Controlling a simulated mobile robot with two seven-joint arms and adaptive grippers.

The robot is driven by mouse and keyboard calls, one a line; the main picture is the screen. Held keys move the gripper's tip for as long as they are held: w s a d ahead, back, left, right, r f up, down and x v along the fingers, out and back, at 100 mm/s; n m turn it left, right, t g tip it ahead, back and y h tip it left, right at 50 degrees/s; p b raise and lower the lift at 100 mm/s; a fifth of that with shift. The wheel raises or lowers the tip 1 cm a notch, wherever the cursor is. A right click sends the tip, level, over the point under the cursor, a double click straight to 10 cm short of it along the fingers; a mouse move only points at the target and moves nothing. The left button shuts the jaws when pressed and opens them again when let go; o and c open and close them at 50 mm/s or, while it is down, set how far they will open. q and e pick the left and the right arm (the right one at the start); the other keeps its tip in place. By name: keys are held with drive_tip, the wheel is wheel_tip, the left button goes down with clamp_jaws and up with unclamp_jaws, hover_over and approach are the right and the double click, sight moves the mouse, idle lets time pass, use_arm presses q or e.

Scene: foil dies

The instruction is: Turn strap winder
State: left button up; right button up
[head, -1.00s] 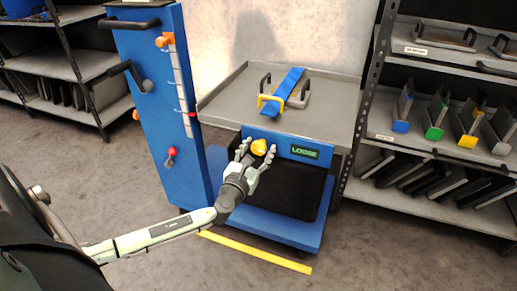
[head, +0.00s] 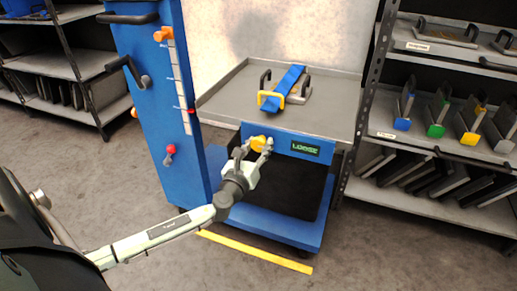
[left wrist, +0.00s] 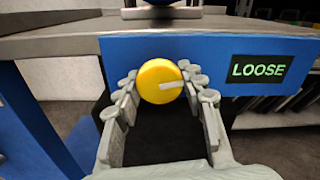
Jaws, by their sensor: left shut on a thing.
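The strap winder is a round yellow knob (left wrist: 158,84) with a pale pointer mark, on the blue front panel (left wrist: 205,50) of the cart. In the left wrist view the mark points to the right, tilted slightly up. My left gripper (left wrist: 163,88) has its fingers on both sides of the knob and is shut on it. The knob (head: 258,143) also shows between the fingers in the head view. A dark display (left wrist: 257,69) right of the knob reads LOOSE in green. A blue strap (head: 284,88) lies across the tray top. My right gripper is not in view.
The grey tray top (head: 225,100) overhangs the panel. A tall blue post (head: 150,110) with levers and a scale stands left of the knob. A shelf rack (head: 400,140) with coloured dies is at the right. A yellow line (head: 255,252) marks the floor.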

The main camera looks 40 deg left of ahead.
use_arm(q)
drive_tip(key=n+b, duration=0.2)
drive_tip(key=n, duration=0.3)
drive_tip(key=shift+d+n, duration=0.1)
drive_tip(key=shift+n, duration=0.2)
drive_tip(key=shift+n+b, duration=0.6)
drive_tip(key=shift+n, duration=0.6)
drive_tip(key=shift+r+n, duration=0.1)
drive_tip(key=shift+n, duration=1.2)
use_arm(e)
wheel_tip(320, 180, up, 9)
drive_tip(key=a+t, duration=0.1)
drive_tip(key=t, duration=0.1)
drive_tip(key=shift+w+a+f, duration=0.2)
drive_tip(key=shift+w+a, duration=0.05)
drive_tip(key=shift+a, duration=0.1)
use_arm(q)
drive_tip(key=o, duration=1.1)
drive_tip(key=shift+o, duration=0.2)
drive_tip(key=shift+s, duration=0.1)
drive_tip(key=shift+s+d, duration=0.1)
drive_tip(key=shift+s, duration=0.25)
drive_tip(key=v, duration=1.1)
